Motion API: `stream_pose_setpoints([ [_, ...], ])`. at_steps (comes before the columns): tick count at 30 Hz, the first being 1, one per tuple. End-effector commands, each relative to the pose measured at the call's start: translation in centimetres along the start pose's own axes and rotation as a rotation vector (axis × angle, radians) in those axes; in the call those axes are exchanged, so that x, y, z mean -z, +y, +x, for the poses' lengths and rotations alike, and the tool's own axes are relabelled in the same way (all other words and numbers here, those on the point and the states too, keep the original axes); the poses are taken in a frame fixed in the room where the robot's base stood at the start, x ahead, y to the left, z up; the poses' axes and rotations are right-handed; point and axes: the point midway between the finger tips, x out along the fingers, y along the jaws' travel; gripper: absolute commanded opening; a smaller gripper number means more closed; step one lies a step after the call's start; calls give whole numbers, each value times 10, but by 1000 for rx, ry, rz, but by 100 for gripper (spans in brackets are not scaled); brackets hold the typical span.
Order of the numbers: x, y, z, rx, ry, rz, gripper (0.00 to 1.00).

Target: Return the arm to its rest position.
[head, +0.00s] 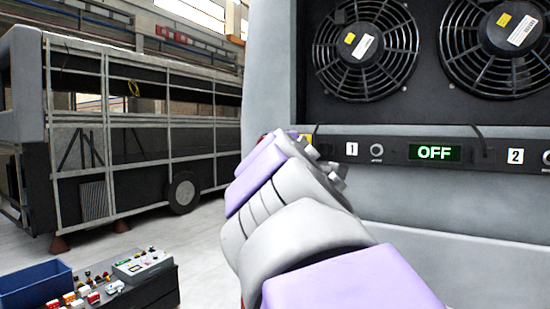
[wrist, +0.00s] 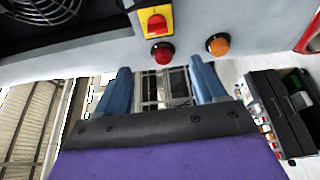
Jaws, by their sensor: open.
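My arm, in lilac and grey, reaches up from the bottom of the head view toward the fan unit's control strip. My gripper shows in the wrist view (wrist: 160,88) with its two blue fingers spread apart and nothing between them. In the head view the fingers are hidden behind my arm's own links. Just beyond the fingertips in the wrist view are a red rotary switch on a yellow plate (wrist: 156,21), a red lamp (wrist: 162,53) and an orange lamp (wrist: 218,44). The fingers look apart from them.
A stripped coach frame (head: 120,150) stands at left. A dark cart (head: 150,290) with small parts and a blue bin (head: 35,285) are low left. Floor between is clear.

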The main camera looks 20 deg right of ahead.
Motion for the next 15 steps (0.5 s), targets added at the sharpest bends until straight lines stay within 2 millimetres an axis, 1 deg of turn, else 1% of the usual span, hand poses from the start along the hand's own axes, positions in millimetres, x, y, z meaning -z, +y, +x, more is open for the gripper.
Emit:
stream_pose_setpoints([
  [1,0,0,-5,0,1,0,70],
  [5,0,0,-10,1,0,1,70],
  [15,-1,-2,-11,4,-1,3,70],
])
